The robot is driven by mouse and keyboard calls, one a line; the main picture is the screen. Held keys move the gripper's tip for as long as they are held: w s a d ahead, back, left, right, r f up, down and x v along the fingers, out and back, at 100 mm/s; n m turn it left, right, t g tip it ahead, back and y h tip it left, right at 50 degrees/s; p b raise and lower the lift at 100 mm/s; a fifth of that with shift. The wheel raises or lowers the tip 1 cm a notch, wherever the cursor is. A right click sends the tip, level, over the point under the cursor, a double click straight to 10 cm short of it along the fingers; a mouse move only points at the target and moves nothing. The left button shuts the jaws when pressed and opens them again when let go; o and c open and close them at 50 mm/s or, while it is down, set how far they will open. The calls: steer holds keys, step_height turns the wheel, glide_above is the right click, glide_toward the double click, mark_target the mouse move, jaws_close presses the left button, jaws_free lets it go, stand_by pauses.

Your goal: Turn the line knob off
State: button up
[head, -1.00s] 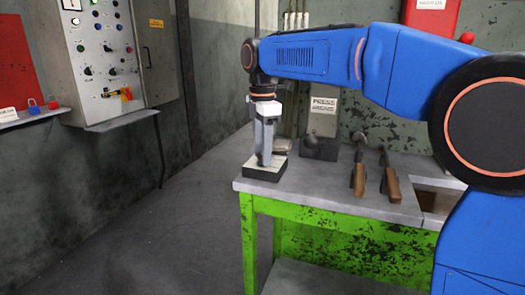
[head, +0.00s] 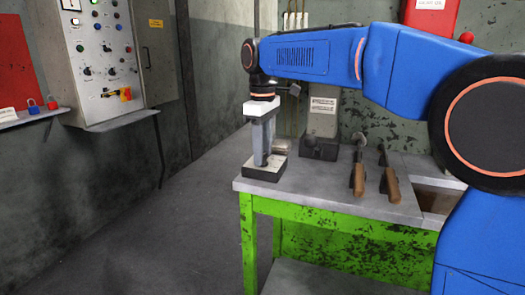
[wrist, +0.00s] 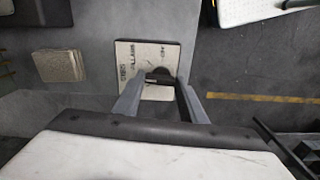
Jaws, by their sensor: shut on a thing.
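A low black block with a white printed top (head: 264,167) sits at the left front corner of the green-legged table. It also shows in the wrist view (wrist: 128,58), its lettering rotated and hard to read. My gripper (head: 267,158) points straight down onto it, and shows in the wrist view (wrist: 159,88) too. Its fingers are shut on a small dark knob (wrist: 159,71) on the block's top. The knob is mostly hidden between the fingers, so its pointing direction and which line it serves cannot be told.
Two wooden-handled tools (head: 358,180) (head: 390,184) lie on the table to the right. A grey post with a notice (head: 323,115) stands behind. A control cabinet (head: 105,55) with several knobs and a yellow-red switch (head: 125,94) is on the left wall. Floor between is clear.

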steer(key=m, duration=0.4)
steer(key=shift+m, duration=0.3)
steer(key=m, duration=0.3)
steer(key=shift+m, duration=0.3)
steer(key=m, duration=0.4)
steer(key=shift+s, duration=0.1)
steer(key=m, duration=0.4)
steer(key=shift+m, duration=0.3)
steer(key=o, duration=1.1)
steer(key=shift+c, duration=0.2)
step_height(320, 180, up, 18)
steer(key=shift+f, duration=0.25)
steer(key=shift+s, duration=0.15)
